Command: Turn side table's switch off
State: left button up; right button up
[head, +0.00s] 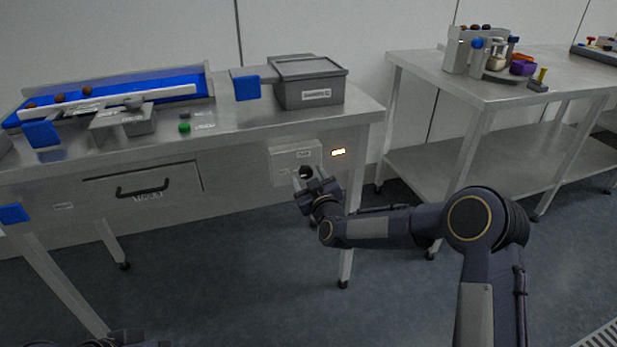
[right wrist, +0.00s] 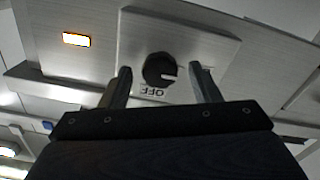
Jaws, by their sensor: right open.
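The switch is a round black knob (right wrist: 154,69) with a white pointer mark, on a grey switch box (head: 283,160) on the front of the side table (head: 235,120). In the right wrist view, an OFF label (right wrist: 153,91) appears upside down just below the knob, and the pointer mark points to the right. A lamp (head: 338,152) beside the box glows yellow-orange. My right gripper (head: 308,176) is open in front of the box, its fingers on either side of the knob with gaps showing. Dark parts of my left arm barely show at the bottom left edge.
Above the box, a lidded grey bin (head: 309,92) stands on the tabletop. A blue conveyor (head: 180,83) with several dates lies left of it. A drawer (head: 150,190) with a black handle is left of the box. Another steel table (head: 410,67) stands at right.

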jog(key=shift+w+a, duration=0.2)
jog(key=shift+w, duration=0.35)
jog(key=shift+c, duration=0.3)
